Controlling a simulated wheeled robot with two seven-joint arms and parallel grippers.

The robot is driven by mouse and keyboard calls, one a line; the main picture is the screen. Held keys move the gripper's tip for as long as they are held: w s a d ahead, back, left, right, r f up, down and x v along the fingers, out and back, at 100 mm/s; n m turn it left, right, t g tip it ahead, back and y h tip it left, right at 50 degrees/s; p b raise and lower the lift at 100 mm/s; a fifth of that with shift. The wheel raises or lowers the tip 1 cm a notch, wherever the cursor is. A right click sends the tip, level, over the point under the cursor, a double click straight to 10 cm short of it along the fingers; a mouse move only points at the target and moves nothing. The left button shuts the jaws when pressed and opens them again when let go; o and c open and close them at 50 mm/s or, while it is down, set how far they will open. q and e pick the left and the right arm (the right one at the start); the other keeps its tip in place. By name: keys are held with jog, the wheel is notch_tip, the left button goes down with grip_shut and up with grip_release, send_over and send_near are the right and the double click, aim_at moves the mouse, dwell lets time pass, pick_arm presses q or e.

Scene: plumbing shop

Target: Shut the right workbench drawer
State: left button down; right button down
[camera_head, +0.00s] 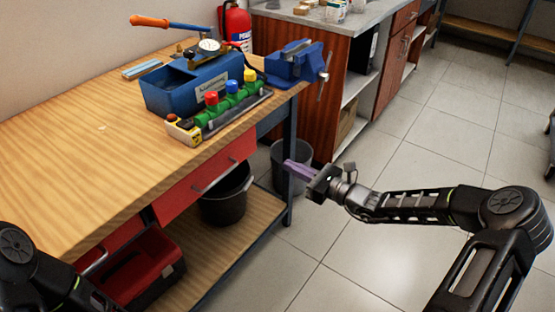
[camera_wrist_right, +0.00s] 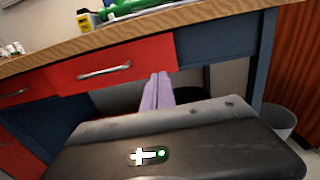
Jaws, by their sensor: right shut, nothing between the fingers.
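The right workbench drawer (camera_head: 208,176) has a red front with a silver bar handle and sits close under the bench's front edge. It also shows in the right wrist view (camera_wrist_right: 140,56), left of the fingers. I cannot tell whether a small gap is left behind its front. My right gripper (camera_head: 288,164) is shut and empty, with purple fingers pointing at the bench, apart from the drawer and to its right. Its fingers also show in the right wrist view (camera_wrist_right: 159,80), low near the drawer's right end. My left gripper is out of view; part of my left arm shows at lower left.
A grey bin (camera_head: 290,160) stands behind.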

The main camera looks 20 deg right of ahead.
aim_at(247, 144)
jog(key=x, duration=1.3)
jog(key=shift+w+a, duration=0.15)
jog(key=b+x, duration=0.2)
jog(key=x, duration=0.1)
jog(key=shift+w+a+f, duration=0.2)
jog(key=shift+w+a, duration=0.1)
jog(key=shift+w+a+r, duration=0.1)
jog(key=shift+w+r, duration=0.05)
jog(key=shift+w, duration=0.05)
jog(key=shift+r, duration=0.25)
